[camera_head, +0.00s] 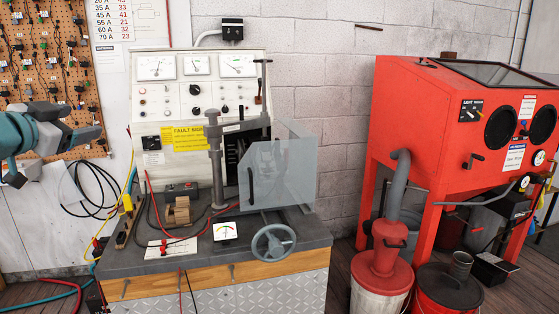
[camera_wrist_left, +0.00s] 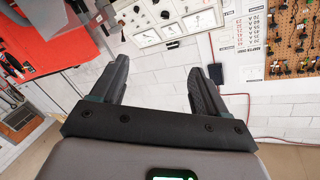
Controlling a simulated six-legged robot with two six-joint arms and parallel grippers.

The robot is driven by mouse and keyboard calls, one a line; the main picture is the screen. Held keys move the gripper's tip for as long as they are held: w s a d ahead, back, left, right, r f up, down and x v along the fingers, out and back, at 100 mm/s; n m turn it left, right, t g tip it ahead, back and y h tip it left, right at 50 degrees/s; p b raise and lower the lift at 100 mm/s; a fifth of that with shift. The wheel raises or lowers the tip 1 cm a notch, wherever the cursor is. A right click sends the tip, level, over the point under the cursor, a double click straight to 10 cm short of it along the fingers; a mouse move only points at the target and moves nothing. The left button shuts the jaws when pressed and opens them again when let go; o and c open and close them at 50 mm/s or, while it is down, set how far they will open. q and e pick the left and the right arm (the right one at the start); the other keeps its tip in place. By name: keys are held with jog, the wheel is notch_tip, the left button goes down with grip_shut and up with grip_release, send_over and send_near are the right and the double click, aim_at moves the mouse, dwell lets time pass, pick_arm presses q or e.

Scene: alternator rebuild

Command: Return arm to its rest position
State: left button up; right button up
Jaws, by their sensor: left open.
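My left gripper (camera_head: 84,122) reaches in from the left edge in the head view, in the air in front of the pegboard and left of the test bench. In the wrist view its two dark fingers (camera_wrist_left: 160,70) stand wide apart with nothing between them but the white wall behind. It is open and empty and touches nothing that I can see. My right gripper is not in either view.
The test bench (camera_head: 130,262) has gauges, a clear guard (camera_head: 284,175) and a handwheel (camera_head: 273,242). A red blasting cabinet (camera_head: 415,110) stands right, with red-lidded bins (camera_head: 379,270) before it. A pegboard (camera_head: 45,60) hangs left. Hoses and cables lie low left.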

pick_arm(q)
jog(key=w+d+f+n+g+p, duration=0.15)
jog(key=w+f, duration=0.35)
jog(key=f, duration=0.5)
jog(key=w+d+f+n+g+p, duration=0.1)
jog(key=w+d+f+n+g, duration=0.2)
jog(key=f, duration=0.8)
jog(key=s+d+f+n+g+p, duration=0.15)
jog(key=d+f, duration=0.25)
jog(key=f, duration=0.8)
jog(key=s+d+f+g+p, duration=0.1)
jog(key=s+d+f+g, duration=0.3)
jog(key=f, duration=0.8)
jog(key=s+d+f+n+g+h+p, duration=0.1)
jog(key=s+d+f, duration=0.4)
jog(key=s+f, duration=0.2)
jog(key=s+d+f+n+g+p, duration=0.15)
jog(key=s+d+f, duration=0.25)
jog(key=s+f, duration=0.4)
jog(key=s+d+f+g, duration=0.1)
jog(key=s+d, duration=0.1)
jog(key=s, duration=0.5)
jog(key=s+d+g+p, duration=0.1)
jog(key=s+d, duration=0.1)
jog(key=s, duration=0.5)
jog(key=s+d+f+n+g+h, duration=0.1)
jog(key=s+d+g, duration=0.1)
jog(key=s, duration=0.6)
jog(key=shift+d+f, duration=0.3)
